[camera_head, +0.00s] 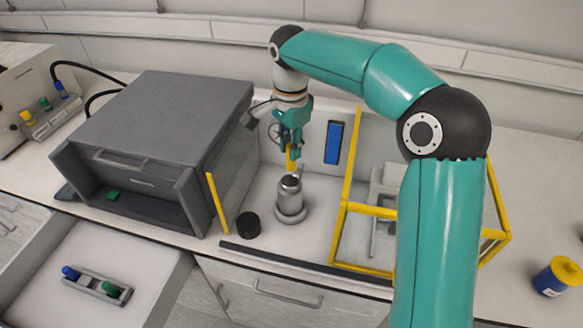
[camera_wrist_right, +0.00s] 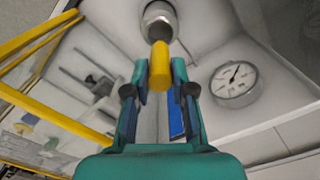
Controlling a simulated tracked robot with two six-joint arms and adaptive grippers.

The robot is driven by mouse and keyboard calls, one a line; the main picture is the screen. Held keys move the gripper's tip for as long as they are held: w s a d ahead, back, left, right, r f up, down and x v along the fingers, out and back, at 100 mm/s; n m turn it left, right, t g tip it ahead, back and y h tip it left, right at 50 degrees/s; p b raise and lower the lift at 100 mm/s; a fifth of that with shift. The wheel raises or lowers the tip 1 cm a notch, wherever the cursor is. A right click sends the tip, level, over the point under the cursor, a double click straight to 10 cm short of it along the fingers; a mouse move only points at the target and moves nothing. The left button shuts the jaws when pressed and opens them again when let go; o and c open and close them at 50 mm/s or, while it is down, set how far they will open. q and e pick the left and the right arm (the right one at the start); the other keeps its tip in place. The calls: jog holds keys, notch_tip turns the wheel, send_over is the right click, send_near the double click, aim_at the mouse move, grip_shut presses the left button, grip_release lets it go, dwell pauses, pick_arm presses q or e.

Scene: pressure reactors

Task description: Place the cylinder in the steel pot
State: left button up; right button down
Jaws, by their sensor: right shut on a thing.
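My right gripper (camera_head: 291,145) is shut on a yellow cylinder (camera_head: 291,163) and points down. The cylinder also shows in the right wrist view (camera_wrist_right: 160,66) between the gripper's fingers (camera_wrist_right: 160,92). The steel pot (camera_head: 290,203) stands upright on the bench directly below the cylinder in the head view. Its round top (camera_wrist_right: 159,22) shows just beyond the cylinder's end in the wrist view. The cylinder's lower end is at or just above the pot's mouth; I cannot tell whether they touch. My left gripper is not in view.
A black round piece (camera_head: 248,225) lies left of the pot. A grey box (camera_head: 160,110) stands further left, above an open drawer (camera_head: 60,285) holding a small vial rack (camera_head: 97,287). A yellow-edged frame (camera_head: 352,207) stands right. A pressure gauge (camera_wrist_right: 234,79) is near the gripper.

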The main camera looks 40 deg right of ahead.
aim_at(290, 170)
notch_tip(290, 170, down, 3)
jog(key=shift+w+r, duration=0.1)
jog(key=shift+w, duration=0.05)
notch_tip(290, 170, down, 3)
jog(key=shift+f, duration=0.55)
jog(key=shift+f+b, duration=0.3)
jog(key=shift+f, duration=0.3)
jog(key=c, duration=1)
grip_release()
